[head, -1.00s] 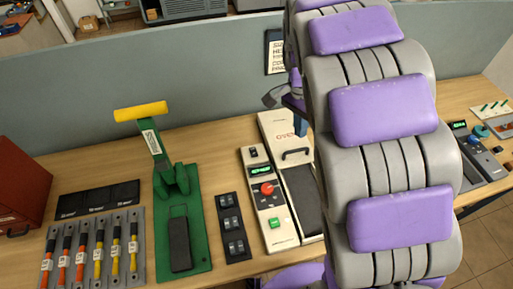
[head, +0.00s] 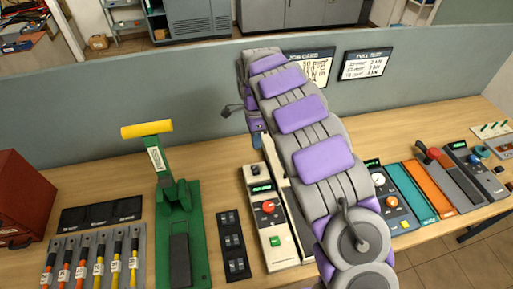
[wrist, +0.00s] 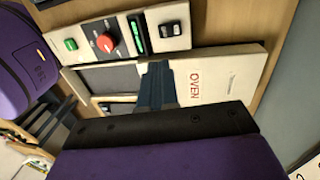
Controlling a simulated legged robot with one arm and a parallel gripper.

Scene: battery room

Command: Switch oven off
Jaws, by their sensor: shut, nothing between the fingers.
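The oven is a cream unit with a control strip (head: 262,215) on its left and a lid beside it, mostly hidden behind my arm in the head view. The lid panel reads OVEN (wrist: 215,85) in the wrist view. My gripper (wrist: 157,68) is shut and empty, its fingers over the lid panel near the switch end of the strip, apparently apart from the switches. Which way the rockers are set is unclear.
Left of the oven are a black switch strip (head: 233,245), a green lever press (head: 180,240) with a yellow handle, and several cable tools. On the right stand a dial unit (head: 395,205), teal and orange panels and a red-lever device. A grey partition (head: 110,105) backs the bench.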

